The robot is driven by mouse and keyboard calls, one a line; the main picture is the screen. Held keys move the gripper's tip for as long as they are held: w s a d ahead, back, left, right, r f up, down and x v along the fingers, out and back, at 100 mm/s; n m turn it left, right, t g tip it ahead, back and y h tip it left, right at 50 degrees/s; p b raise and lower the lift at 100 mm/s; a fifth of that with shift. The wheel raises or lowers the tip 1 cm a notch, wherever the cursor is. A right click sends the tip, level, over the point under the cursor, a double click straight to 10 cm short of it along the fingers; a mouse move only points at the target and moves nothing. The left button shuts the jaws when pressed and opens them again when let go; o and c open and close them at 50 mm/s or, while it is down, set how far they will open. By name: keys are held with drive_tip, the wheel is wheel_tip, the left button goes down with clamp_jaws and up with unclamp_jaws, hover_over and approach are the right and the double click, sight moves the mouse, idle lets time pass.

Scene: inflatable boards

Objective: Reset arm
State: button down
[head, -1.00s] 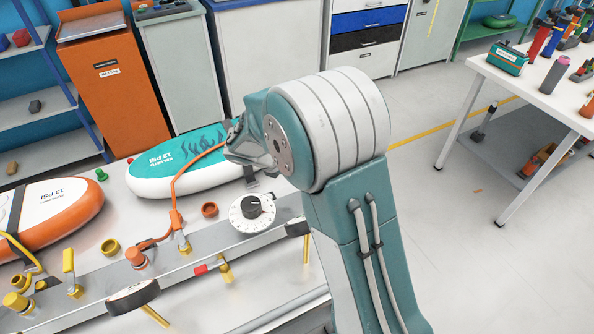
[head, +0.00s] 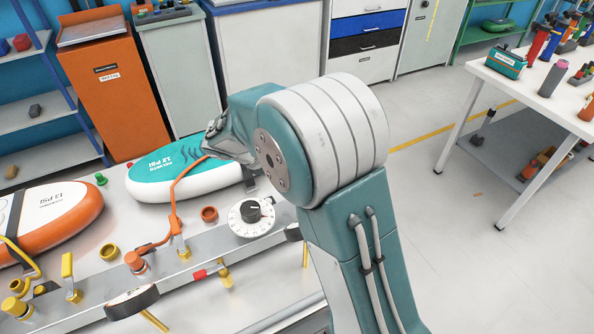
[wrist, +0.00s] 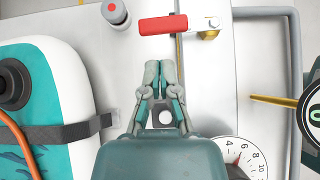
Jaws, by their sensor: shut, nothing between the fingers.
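My gripper (wrist: 159,75) shows in the wrist view with its two fingers together and nothing between them. It points toward a red handle (wrist: 163,25) near the top, apart from it. In the head view my arm reaches over the table, and its wrist end (head: 217,140) is above the teal and white board (head: 190,180); the fingertips are hard to make out there. The same board fills the left side of the wrist view (wrist: 75,70).
A white dial (head: 250,216) sits on the metal rail (head: 190,278) with yellow and orange valves. An orange and white board (head: 50,225) lies at left. A white table (head: 540,105) with tools stands at right. Open floor lies between the tables.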

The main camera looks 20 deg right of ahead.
drive_tip(key=v, duration=0.6)
drive_tip(key=shift+a+r, duration=0.25)
drive_tip(key=shift+a, duration=0.1)
drive_tip(key=s+d+r+m+y, duration=0.2)
drive_tip(key=s+m, duration=0.2)
drive_tip(key=s, duration=0.2)
drive_tip(key=s+d+r+m+t+y, duration=0.1)
drive_tip(key=s+d+r+m+y, duration=0.1)
drive_tip(key=s+m, duration=0.3)
drive_tip(key=s+d+r+m+y, duration=0.2)
drive_tip(key=s+d+r+m, duration=0.1)
drive_tip(key=s, duration=0.4)
drive_tip(key=shift+s+r+m+t+y, duration=0.1)
drive_tip(key=shift+r+m+t+y, duration=0.4)
drive_tip(key=shift+m, duration=0.4)
drive_tip(key=s+m+t+y, duration=0.1)
drive_tip(key=s+m+t, duration=0.1)
drive_tip(key=s+m, duration=0.4)
drive_tip(key=shift+s+a+y, duration=0.25)
drive_tip(key=shift+s+y, duration=0.15)
drive_tip(key=shift+s, duration=0.05)
